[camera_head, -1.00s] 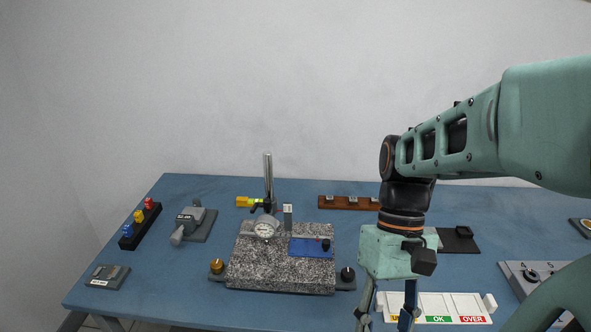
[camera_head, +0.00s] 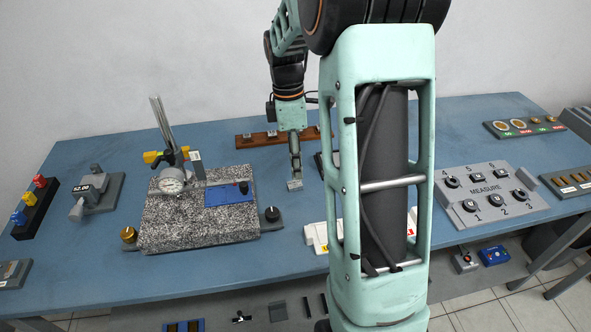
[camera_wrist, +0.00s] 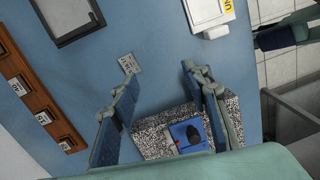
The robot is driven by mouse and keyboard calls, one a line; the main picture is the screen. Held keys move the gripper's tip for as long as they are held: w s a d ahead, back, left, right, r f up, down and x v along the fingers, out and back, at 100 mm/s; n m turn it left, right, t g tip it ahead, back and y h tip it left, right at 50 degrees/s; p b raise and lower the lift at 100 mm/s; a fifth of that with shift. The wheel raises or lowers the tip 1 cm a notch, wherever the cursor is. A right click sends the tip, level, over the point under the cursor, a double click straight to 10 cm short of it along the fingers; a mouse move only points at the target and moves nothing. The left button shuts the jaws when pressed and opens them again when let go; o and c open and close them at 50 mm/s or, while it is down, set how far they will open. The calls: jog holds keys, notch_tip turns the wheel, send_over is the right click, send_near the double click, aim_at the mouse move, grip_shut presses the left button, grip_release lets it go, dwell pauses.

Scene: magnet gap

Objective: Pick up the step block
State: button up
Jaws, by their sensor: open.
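A small light-grey block (camera_head: 295,184) with dark marks lies on the blue bench, right of the granite plate. It seems to be the step block, though I cannot read its marks. In the wrist view this block (camera_wrist: 130,63) lies flat, just beyond the tip of the left finger and apart from the other finger. My gripper (camera_head: 295,172) is directly above or very near it in the head view; the exact height is unclear. In the wrist view my gripper (camera_wrist: 158,75) has its fingers spread, with nothing between them.
The granite plate (camera_head: 165,228) carries a dial gauge (camera_head: 172,182) and a blue pad (camera_head: 222,197). A brown rack (camera_head: 258,140) with small blocks stands behind. A white tray (camera_head: 316,238) is partly hidden by my arm. A grey button panel (camera_head: 490,192) is at right.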

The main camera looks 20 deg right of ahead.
jog(key=n+t, duration=0.1)
jog(key=n, duration=0.1)
send_over(293, 184)
notch_tip(293, 184, down, 2)
jog(key=shift+y, duration=0.3)
notch_tip(293, 184, down, 5)
jog(key=shift+w+r+b, duration=0.1)
jog(key=shift+r+b, duration=0.1)
jog(key=shift+b, duration=0.1)
notch_tip(293, 184, down, 6)
jog(key=shift+r, duration=0.15)
grip_shut()
